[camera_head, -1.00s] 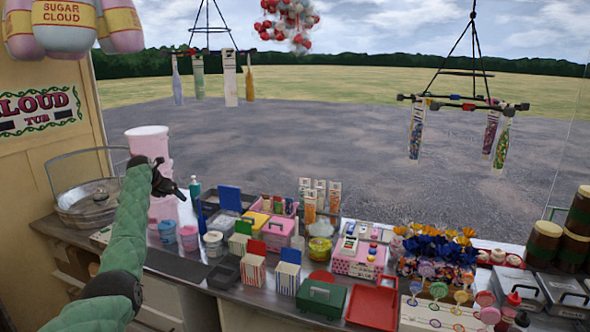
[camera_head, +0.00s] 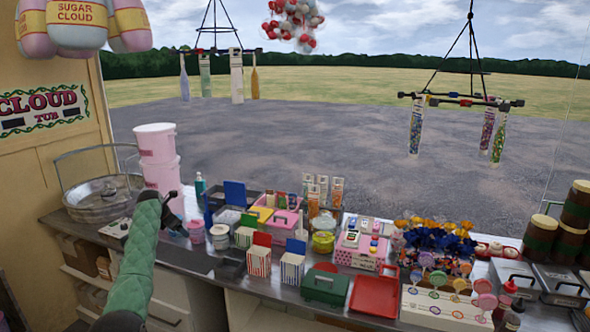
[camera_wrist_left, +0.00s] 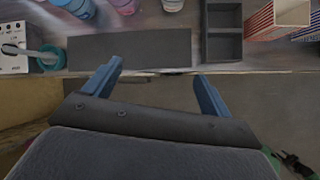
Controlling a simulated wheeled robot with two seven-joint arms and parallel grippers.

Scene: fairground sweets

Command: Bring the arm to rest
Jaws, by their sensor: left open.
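My left arm, in a green quilted sleeve, comes up from the bottom left in the head view. Its gripper (camera_head: 172,222) is over the left part of the counter (camera_head: 190,262), in front of the stacked pink tubs, and looks small and partly hidden there. In the left wrist view the two blue fingers (camera_wrist_left: 155,90) are spread wide with nothing between them. They point at the counter's front edge and a dark mat (camera_wrist_left: 130,47). My right gripper is in neither view.
Pink tubs (camera_head: 161,176) and a round metal pan (camera_head: 100,200) stand at the left. Striped boxes (camera_head: 292,268), a green box (camera_head: 325,287) and a red tray (camera_head: 375,296) line the counter's front. Bottles hang on racks (camera_head: 460,101) above. The space before the counter is open.

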